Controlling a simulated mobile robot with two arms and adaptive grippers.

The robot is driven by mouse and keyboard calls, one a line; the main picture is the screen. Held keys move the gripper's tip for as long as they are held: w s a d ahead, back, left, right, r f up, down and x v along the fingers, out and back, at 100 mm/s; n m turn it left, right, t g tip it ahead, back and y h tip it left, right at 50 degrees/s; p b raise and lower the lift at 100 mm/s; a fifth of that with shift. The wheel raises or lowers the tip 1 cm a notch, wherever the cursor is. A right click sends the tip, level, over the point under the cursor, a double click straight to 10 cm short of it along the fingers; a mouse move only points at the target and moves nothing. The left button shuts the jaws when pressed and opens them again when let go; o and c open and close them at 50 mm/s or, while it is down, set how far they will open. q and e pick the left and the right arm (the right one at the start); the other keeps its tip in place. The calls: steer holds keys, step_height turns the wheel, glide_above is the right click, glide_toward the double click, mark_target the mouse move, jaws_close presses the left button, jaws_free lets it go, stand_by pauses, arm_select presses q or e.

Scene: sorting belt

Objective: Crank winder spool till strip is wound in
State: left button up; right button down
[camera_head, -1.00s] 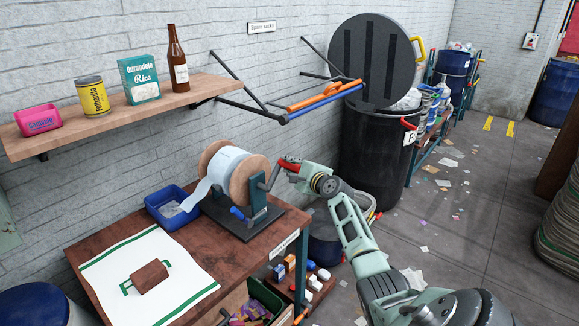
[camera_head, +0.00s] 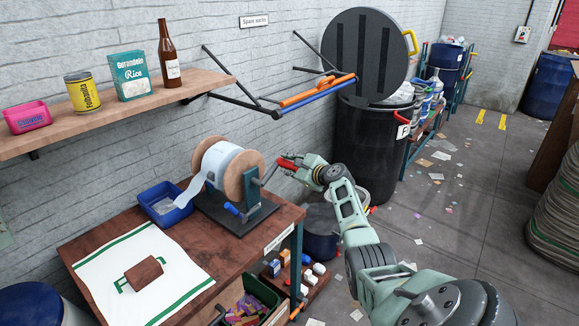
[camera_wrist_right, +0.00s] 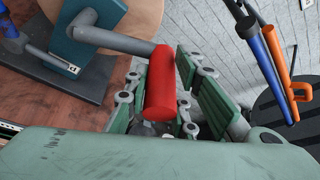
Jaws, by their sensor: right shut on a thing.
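The winder spool (camera_head: 243,172) has wooden flanges and stands on a dark base on the brown bench. A pale strip (camera_head: 193,189) hangs from the spool's left side, its lower end over the blue tray (camera_head: 156,208). My right gripper (camera_head: 292,164) is shut on the red crank handle (camera_wrist_right: 161,85), at the right of the spool. In the right wrist view the grey crank arm (camera_wrist_right: 112,40) runs from the red handle to the teal stand. A blue-handled lever (camera_head: 233,209) sits low at the stand. My left gripper is not in view.
A white mat (camera_head: 95,270) with green stripes and a brown block (camera_head: 143,273) lies on the bench. A shelf (camera_head: 118,107) with goods and a wall rack (camera_head: 285,100) are above. A black bin (camera_head: 362,150) stands behind my right arm.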

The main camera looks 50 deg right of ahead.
steer(key=shift+a+f, duration=0.15)
steer(key=shift+f, duration=0.45)
steer(key=c, duration=1.7)
jaws_free()
steer(key=shift+c, duration=0.2)
steer(key=shift+o, duration=0.9)
steer(key=shift+r, duration=0.3)
steer(key=shift+r, duration=0.1)
steer(key=v, duration=1.2)
